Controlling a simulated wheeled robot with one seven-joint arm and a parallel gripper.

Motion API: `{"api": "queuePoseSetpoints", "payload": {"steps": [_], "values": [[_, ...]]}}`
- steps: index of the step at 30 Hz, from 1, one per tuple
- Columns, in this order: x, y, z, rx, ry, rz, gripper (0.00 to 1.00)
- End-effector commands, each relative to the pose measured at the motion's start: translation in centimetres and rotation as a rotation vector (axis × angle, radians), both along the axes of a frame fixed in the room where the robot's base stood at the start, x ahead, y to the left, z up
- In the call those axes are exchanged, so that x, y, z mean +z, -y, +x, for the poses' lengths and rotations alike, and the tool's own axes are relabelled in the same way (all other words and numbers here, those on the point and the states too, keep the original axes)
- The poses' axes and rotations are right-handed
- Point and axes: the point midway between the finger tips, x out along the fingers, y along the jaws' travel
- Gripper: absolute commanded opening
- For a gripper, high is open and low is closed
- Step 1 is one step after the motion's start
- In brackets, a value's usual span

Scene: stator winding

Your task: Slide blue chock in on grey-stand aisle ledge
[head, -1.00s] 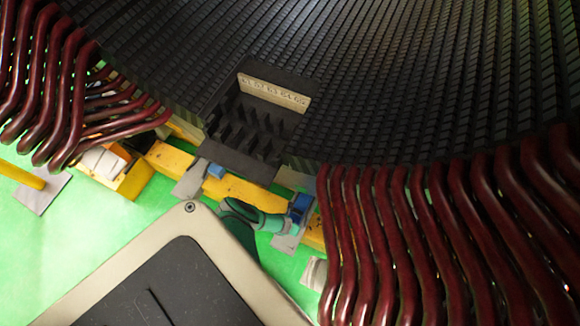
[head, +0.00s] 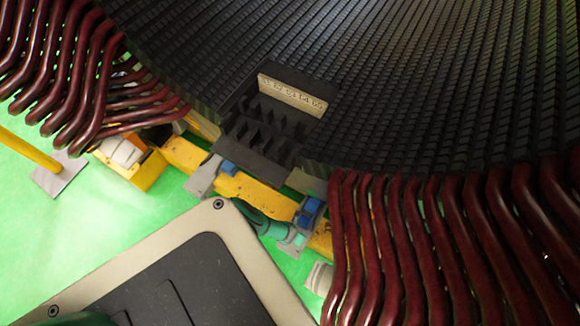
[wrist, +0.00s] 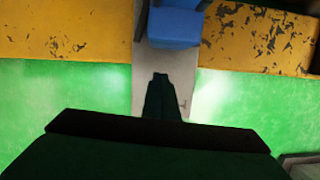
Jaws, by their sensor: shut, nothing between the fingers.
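A blue chock (head: 310,209) sits on the right-hand grey stand (head: 297,240), by the yellow beam. The chock also shows at the top of the wrist view (wrist: 174,24), on the same grey plate (wrist: 180,90). My gripper (head: 288,234) is green and lies just in front of the chock, low over the stand. In the wrist view the dark fingers (wrist: 160,78) are together and empty, pointing at the chock with a gap of grey plate between. The aisle ledge cannot be clearly told apart from the rest of the stand.
Another blue block (head: 228,168) sits on the left grey stand (head: 203,178). A black slotted rack (head: 262,130) with a numbered label stands behind, against the stator core. Dark red coils (head: 420,250) crowd the right and the upper left. Green floor (head: 110,220) is open at left.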

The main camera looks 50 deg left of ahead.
Motion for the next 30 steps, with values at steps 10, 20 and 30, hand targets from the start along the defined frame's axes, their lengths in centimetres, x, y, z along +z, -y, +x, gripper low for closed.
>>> {"api": "queuePoseSetpoints", "payload": {"steps": [10,20,30], "values": [[3.9,0.3,-1.0,0.0,-0.001,-0.001,0.0],[7.9,0.8,-1.9,-0.005,-0.002,-0.001,0.0],[9.6,1.0,-2.3,-0.003,-0.003,-0.001,0.0]]}}
